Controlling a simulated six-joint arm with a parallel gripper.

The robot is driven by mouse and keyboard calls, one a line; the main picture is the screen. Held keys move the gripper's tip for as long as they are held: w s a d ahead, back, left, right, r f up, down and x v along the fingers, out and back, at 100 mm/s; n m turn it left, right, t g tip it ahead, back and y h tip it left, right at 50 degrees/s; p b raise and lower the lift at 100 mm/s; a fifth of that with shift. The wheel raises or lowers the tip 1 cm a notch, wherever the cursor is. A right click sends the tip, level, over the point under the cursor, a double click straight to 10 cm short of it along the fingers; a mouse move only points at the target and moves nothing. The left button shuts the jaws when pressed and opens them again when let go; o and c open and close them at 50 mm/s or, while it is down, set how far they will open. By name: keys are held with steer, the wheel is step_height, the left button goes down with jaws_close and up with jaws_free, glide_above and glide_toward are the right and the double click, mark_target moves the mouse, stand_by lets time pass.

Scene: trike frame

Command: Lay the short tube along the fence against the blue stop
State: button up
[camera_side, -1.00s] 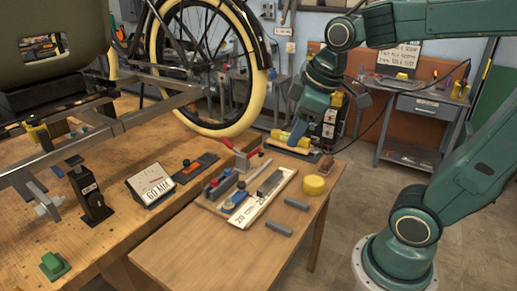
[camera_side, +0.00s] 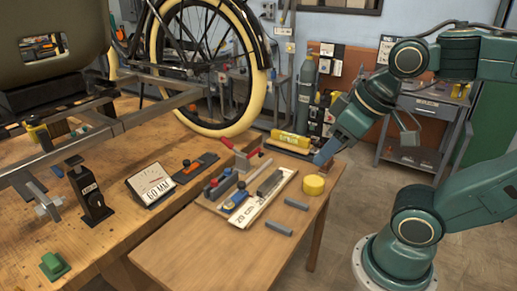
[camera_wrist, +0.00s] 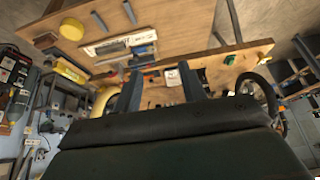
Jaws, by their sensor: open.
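Two grey tubes lie loose at the front right of the wooden table: one nearer the yellow roll (camera_side: 296,204) and one closer to the front (camera_side: 279,228). I cannot tell which is shorter. They also show in the wrist view (camera_wrist: 99,22) (camera_wrist: 129,11). The blue stop (camera_side: 237,199) sits on the fixture beside a long grey bar, which looks like the fence (camera_side: 220,186). A dark grey block (camera_side: 270,182) lies by the white ruler strip. My gripper (camera_side: 322,158) is at the table's far right corner, away from the tubes. In the wrist view, its fingers (camera_wrist: 160,85) are apart and empty.
A yellow roll (camera_side: 313,185) stands right of the fixture. A yellow cylinder (camera_side: 290,139) lies on a dark tray at the back. A red-handled clamp (camera_side: 247,157) rises behind the fixture. The front left of the table is clear.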

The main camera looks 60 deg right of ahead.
steer(key=shift+w, duration=0.2)
steer(key=c, duration=0.7)
steer(key=shift+w+d, duration=0.2)
steer(key=shift+w, duration=0.05)
jaws_close()
steer(key=w+d+f+g, duration=0.2)
steer(key=w+d+f, duration=0.1)
steer(key=w+d, duration=0.35)
steer(key=w+d+f+g, duration=0.1)
steer(key=w+d+f, duration=0.2)
steer(key=w+d, duration=0.35)
steer(key=w+d+f+g, duration=0.1)
steer(key=w+d+f, duration=0.2)
steer(key=d+f, duration=0.3)
steer(key=w+d+f+g, duration=0.1)
steer(key=w+d+f, duration=0.2)
steer(key=f, duration=1)
steer(key=d, duration=0.3)
steer(key=shift+d+g, duration=0.2)
steer(key=shift+g, duration=0.1)
